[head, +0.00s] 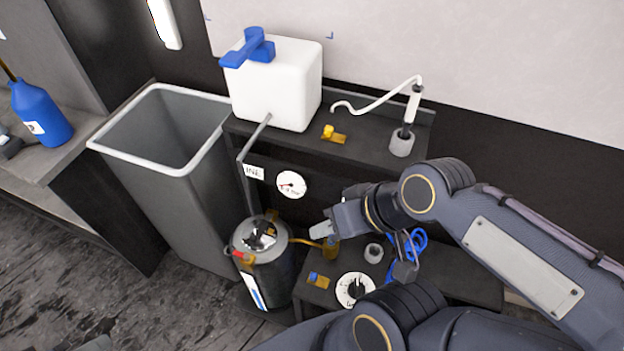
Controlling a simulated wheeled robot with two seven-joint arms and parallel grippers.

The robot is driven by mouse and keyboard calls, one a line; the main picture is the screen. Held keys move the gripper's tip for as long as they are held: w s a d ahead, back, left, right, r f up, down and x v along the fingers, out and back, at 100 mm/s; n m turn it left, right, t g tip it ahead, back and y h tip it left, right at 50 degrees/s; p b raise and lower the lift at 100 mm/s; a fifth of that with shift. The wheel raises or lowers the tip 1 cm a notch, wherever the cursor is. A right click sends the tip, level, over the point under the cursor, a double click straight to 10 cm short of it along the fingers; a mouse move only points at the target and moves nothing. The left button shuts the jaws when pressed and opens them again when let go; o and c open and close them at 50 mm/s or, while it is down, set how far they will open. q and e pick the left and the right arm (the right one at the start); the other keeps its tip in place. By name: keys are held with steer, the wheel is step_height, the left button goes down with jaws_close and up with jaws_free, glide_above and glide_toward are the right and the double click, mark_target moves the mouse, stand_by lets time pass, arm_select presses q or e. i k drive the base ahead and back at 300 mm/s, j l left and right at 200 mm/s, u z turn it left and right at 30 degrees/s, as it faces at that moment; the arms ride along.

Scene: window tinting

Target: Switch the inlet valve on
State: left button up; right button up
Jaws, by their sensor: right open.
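A label that seems to read "INL" (254,171) sits on the dark panel beside a grey pipe (246,155), left of a round gauge (291,184). A yellow valve (331,134) sits on the upper shelf. A small blue lever on a brass plate (318,281) is on the lower shelf. I cannot tell for sure which one is the inlet valve.
A white tank with a blue tap (283,85) stands on the upper shelf (375,150). A dark canister (264,262) stands left of the lower shelf, with a grey bin (160,165) behind. A dial (355,290), a grey cup (373,253) and a blue-handled tool (415,243) crowd the lower shelf.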

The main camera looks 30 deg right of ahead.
mark_target(313, 276)
steer(key=z, duration=1.15)
